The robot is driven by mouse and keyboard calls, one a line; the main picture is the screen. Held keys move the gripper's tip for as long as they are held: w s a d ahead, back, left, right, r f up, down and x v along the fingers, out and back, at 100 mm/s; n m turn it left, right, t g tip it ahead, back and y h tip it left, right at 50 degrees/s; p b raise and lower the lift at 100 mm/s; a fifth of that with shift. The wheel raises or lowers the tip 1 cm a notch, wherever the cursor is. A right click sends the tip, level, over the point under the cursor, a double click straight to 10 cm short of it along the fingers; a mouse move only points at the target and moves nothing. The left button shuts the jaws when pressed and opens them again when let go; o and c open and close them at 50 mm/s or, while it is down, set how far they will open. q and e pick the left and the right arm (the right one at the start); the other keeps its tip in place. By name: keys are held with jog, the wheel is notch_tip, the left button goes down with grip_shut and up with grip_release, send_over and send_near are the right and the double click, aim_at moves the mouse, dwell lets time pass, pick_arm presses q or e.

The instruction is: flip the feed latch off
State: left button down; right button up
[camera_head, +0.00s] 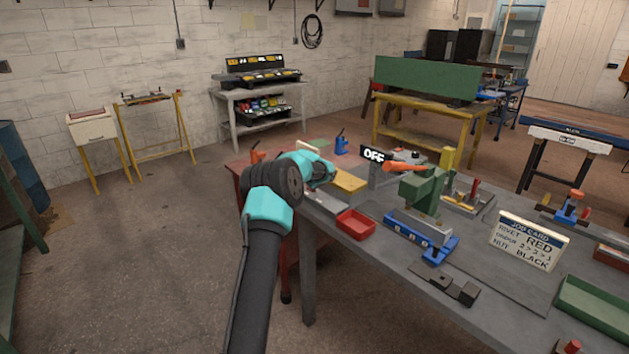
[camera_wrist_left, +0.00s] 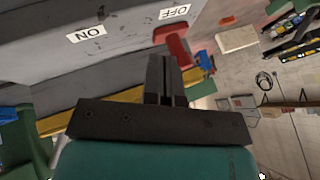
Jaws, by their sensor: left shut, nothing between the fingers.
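In the left wrist view, a red latch lever (camera_wrist_left: 174,43) sits on a grey panel (camera_wrist_left: 125,22), beside the white OFF label (camera_wrist_left: 174,13). The white ON label (camera_wrist_left: 86,33) is farther left on the panel. My left gripper (camera_wrist_left: 166,60) is shut and empty, its fingertips close to the lever; I cannot tell whether they touch. In the head view my left gripper (camera_head: 327,172) reaches over the bench's far left part. A black OFF sign (camera_head: 374,154) and an orange-red handle (camera_head: 405,167) stand right of it. My right gripper is not in view.
A yellow block (camera_head: 350,181) and a red tray (camera_head: 356,224) lie near my left gripper. A green press (camera_head: 421,190), a job card (camera_head: 529,240) and a green tray (camera_head: 595,305) stand to the right on the grey bench (camera_head: 400,275).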

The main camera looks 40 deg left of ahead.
pick_arm(q)
jog(key=d, duration=0.3)
jog(key=shift+s, duration=0.35)
jog(key=v, duration=1)
jog(key=shift+s, duration=0.1)
